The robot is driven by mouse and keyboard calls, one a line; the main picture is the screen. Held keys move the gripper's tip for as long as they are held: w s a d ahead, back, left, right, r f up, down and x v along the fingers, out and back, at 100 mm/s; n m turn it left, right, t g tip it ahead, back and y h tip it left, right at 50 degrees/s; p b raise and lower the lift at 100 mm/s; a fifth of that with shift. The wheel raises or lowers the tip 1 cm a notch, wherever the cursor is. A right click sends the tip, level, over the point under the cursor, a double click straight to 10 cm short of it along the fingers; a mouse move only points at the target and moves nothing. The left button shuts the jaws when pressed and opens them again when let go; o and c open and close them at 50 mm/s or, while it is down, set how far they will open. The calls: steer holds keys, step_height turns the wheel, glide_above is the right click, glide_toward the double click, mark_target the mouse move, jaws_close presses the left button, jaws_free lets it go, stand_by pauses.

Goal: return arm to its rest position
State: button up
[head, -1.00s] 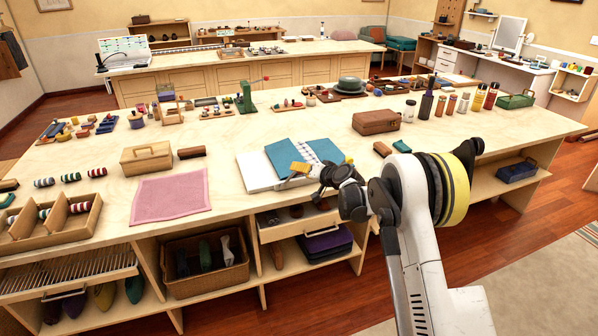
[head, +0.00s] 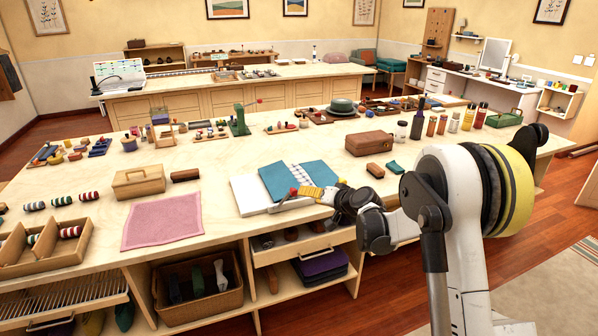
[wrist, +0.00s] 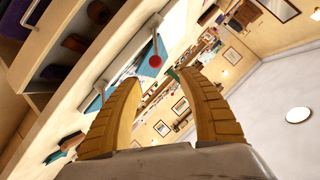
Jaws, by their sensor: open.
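My gripper (head: 304,192) is at the front edge of the wooden island, by the blue open book (head: 300,180) on its white board. In the wrist view my gripper's two yellow ridged fingers (wrist: 160,85) stand apart with nothing between them. Past the fingertips the wrist view shows the tilted room, with wall pictures and ceiling. My arm rises from the lower right and bends at the yellow-banded joint. In the head view the fingers cover part of the book's near edge. I cannot tell whether they touch it.
A pink cloth (head: 163,220) and a lidded wooden box (head: 139,182) lie left of the book. A brown case (head: 370,143) sits behind it. Open floor lies at the right.

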steer(key=s+d+r+n+g+h, duration=0.1)
steer(key=s+r, duration=0.5)
steer(key=s, duration=0.4)
steer(key=s+r+g+h, duration=0.1)
steer(key=s+r+h, duration=0.1)
steer(key=s+r, duration=0.65)
steer(key=s+d+f+g+h, duration=0.1)
steer(key=s+d+f, duration=0.2)
steer(key=s, duration=1.1)
steer(key=s+d+f+n+g+h, duration=0.1)
steer(key=s+d+f+h, duration=0.1)
steer(key=s, duration=1.1)
steer(key=shift+s+d+f+h, duration=0.35)
steer(key=shift+d+f, duration=0.1)
steer(key=shift+d, duration=0.2)
